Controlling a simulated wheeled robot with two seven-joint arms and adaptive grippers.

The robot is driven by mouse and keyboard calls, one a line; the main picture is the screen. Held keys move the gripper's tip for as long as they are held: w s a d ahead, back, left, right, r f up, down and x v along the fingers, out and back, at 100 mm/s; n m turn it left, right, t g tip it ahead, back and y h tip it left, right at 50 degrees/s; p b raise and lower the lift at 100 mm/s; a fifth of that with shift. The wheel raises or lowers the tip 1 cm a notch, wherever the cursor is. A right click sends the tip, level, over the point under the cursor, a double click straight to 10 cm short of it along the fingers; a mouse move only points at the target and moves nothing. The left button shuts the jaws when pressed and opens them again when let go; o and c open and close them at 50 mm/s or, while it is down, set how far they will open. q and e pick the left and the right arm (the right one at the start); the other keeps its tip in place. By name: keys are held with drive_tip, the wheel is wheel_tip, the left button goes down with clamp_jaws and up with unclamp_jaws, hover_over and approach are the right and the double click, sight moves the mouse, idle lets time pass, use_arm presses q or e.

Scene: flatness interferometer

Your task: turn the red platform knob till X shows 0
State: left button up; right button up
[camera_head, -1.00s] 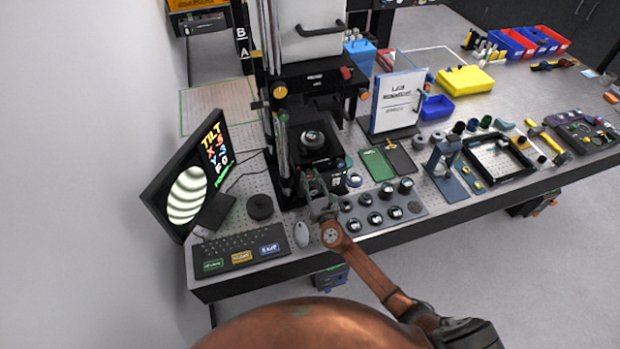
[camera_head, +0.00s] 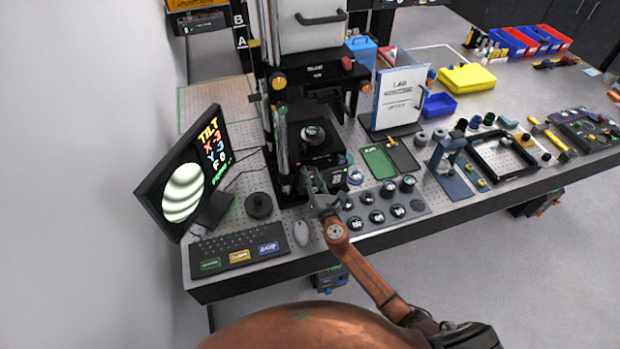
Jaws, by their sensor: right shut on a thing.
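The interferometer's dark platform (camera_head: 318,145) carries a round part (camera_head: 312,134) at its centre. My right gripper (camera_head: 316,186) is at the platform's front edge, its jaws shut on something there. The fingers hide what they hold; it is likely the red platform knob, but I cannot see its colour. The monitor (camera_head: 190,172) on the left shows TILT with X and Y lines and a striped round fringe picture (camera_head: 184,192). The X line (camera_head: 213,141) is too small and slanted to read surely. My left gripper is not in view.
A keyboard (camera_head: 238,245), a mouse (camera_head: 301,233) and a black round puck (camera_head: 259,205) lie left of my right arm. A tray of round parts (camera_head: 420,205) sits close to its right. An orange knob (camera_head: 278,81) and a red knob (camera_head: 347,63) sit higher on the instrument.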

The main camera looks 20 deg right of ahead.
drive_tip(key=m+b, duration=0.1)
drive_tip(key=m, duration=0.2)
drive_tip(key=shift+f+m+b, duration=0.15)
drive_tip(key=shift+m+b, duration=0.15)
drive_tip(key=shift+b, duration=0.1)
drive_tip(key=shift+m+b, duration=0.6)
drive_tip(key=shift+m, duration=0.9)
drive_tip(key=o, duration=1.2)
drive_tip(key=shift+c, duration=0.2)
drive_tip(key=shift+s, duration=0.15)
drive_tip(key=s, duration=1.1)
drive_tip(key=shift+s+d, duration=0.25)
drive_tip(key=shift+s, duration=0.15)
